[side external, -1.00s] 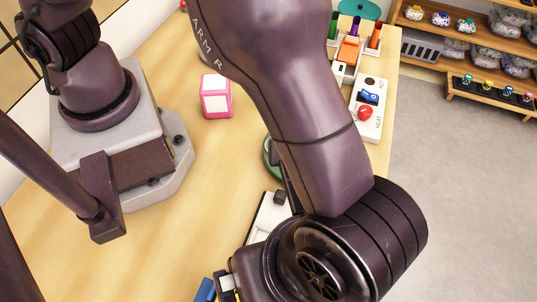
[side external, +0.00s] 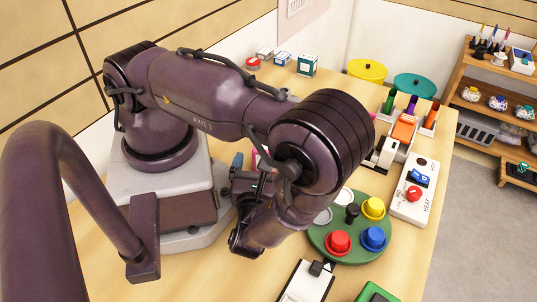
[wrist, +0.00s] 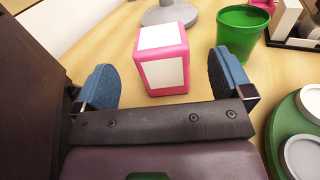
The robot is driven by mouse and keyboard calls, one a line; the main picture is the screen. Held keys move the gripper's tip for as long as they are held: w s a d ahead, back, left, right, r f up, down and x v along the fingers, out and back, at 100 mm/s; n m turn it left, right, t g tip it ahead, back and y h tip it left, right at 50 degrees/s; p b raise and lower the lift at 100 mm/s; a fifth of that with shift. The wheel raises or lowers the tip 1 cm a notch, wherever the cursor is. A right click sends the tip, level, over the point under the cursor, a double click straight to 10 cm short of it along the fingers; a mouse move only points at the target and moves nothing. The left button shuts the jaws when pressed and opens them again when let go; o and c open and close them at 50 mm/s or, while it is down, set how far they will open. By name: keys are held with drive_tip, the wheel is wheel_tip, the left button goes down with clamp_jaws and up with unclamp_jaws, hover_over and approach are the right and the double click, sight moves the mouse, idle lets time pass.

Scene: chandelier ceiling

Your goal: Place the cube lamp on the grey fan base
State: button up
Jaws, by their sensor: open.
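The cube lamp, a pink-framed cube with white panels (wrist: 165,62), stands upright on the table in the wrist view. In the side view only a sliver of its pink edge (side external: 257,156) shows behind my arm. My gripper (wrist: 165,80) is open, with a blue-padded finger to each side of the lamp's near end; contact cannot be made out. In the side view my gripper (side external: 248,160) is largely hidden by my wrist. A grey round base with a stem (wrist: 170,14), apparently the fan base, stands just behind the lamp; its top is cut off.
A green bucket (wrist: 240,30) stands close to the lamp's right. A round green board (side external: 345,246) with coloured knobs lies right of my wrist. A white switch panel (side external: 410,205) and coloured holders line the right edge. Small boxes (side external: 307,64) stand at the back.

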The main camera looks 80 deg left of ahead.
drive_tip(key=x, duration=0.5)
drive_tip(key=c, duration=1.2)
drive_tip(key=shift+r, duration=0.1)
